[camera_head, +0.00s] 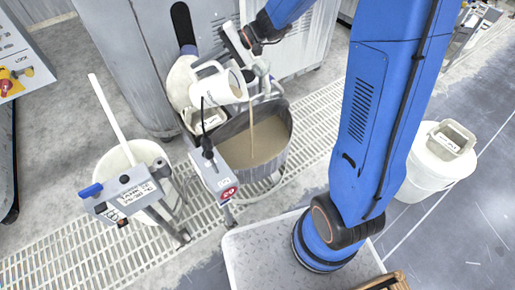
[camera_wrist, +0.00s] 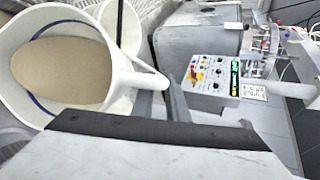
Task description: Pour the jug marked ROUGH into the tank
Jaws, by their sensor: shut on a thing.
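A white jug (camera_head: 215,88) is tilted above the tank (camera_head: 287,125), a round grey vessel holding brownish liquid. A thin brown stream (camera_head: 252,118) runs from the jug down into the tank's liquid. My gripper (camera_head: 236,45) is shut on the jug's handle. In the wrist view the jug (camera_wrist: 125,77) shows tan liquid inside, and its handle meets my gripper's fingers (camera_wrist: 172,95). No marking on the jug is readable, so I cannot tell whether it says ROUGH.
A white bucket (camera_head: 125,160) with a stick stands left of the tank. A control box (camera_head: 215,175) on a post stands close in front of the tank. A lidded white bucket (camera_head: 425,175) is at the right. A grey machine cabinet (camera_head: 140,60) stands behind.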

